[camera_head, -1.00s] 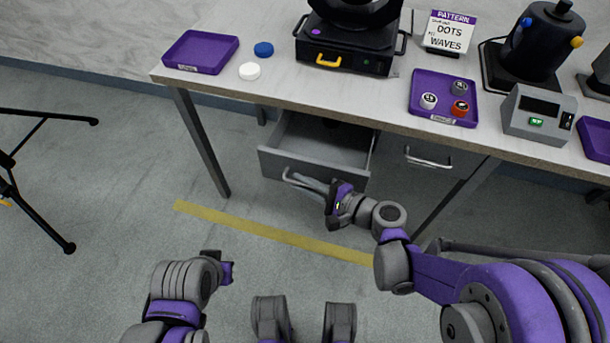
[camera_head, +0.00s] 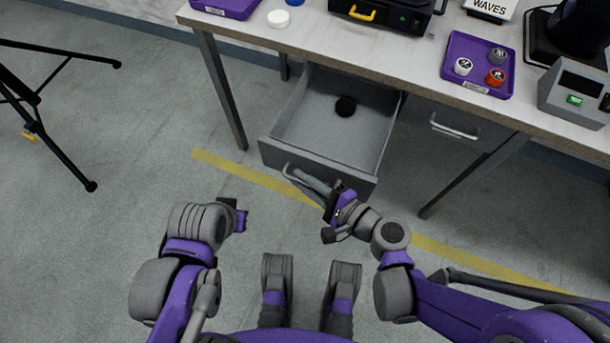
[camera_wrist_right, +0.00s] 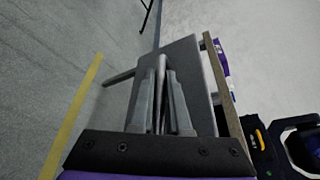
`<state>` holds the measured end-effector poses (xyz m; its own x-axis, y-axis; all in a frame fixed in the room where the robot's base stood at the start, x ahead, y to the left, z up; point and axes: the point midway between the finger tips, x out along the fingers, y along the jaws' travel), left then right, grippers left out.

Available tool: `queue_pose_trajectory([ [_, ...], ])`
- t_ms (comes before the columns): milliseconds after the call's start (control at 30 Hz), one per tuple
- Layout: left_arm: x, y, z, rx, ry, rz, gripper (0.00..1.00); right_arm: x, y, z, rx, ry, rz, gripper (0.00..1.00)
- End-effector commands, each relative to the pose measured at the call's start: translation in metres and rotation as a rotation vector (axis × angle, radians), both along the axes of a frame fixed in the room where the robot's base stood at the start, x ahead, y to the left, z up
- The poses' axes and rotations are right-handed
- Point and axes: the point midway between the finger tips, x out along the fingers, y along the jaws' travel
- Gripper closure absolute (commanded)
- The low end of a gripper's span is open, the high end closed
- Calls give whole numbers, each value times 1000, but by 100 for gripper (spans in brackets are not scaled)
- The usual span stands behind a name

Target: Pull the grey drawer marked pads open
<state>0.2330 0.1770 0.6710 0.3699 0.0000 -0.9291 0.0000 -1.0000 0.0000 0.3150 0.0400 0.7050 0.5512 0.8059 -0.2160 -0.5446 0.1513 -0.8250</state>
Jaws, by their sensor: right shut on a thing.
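The grey drawer (camera_head: 272,156) under the table stands pulled well out, with a round black thing (camera_head: 345,106) lying inside it. Its front also shows in the right wrist view (camera_wrist_right: 197,72). My right gripper (camera_head: 298,177) is shut on the bar handle (camera_head: 288,170) of the drawer front; in the right wrist view the handle bar (camera_wrist_right: 161,75) runs between the two fingers. No marking on the drawer front can be read. My left gripper (camera_head: 241,220) hangs over the floor at the lower left, away from the drawer; its fingers are not clear.
A second, closed drawer with a handle (camera_head: 455,127) is at the right. On the table (camera_head: 330,48) are a purple tray (camera_head: 458,80) with three small containers, a black device (camera_head: 385,18) and a grey box (camera_head: 575,95). A black stand (camera_head: 60,135) is at the left. The floor before the drawer is clear.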

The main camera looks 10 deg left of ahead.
Motion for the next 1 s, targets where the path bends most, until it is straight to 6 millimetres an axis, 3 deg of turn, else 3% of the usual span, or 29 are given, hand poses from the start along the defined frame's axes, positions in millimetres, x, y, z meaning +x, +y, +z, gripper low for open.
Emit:
queue_pose_trajectory([
  [133, 0, 0, 0, 0, 0, 0, 100, 0, 0, 0, -1, -1, 0, 100],
  [167, 0, 0, 0, 0, 0, 0, 100, 0, 0, 0, -1, -1, 0, 82],
  [300, 0, 0, 0, 0, 0, 0, 100, 0, 0, 0, -1, -1, 0, 56],
  [767, 0, 0, 1, 0, 0, 0, 100, -1, -2, 1, -1, 0, -1, 55],
  [1000, -1, 0, 8, 0, -2, 0, 100, -18, -29, 8, -2, -1, -7, 55],
])
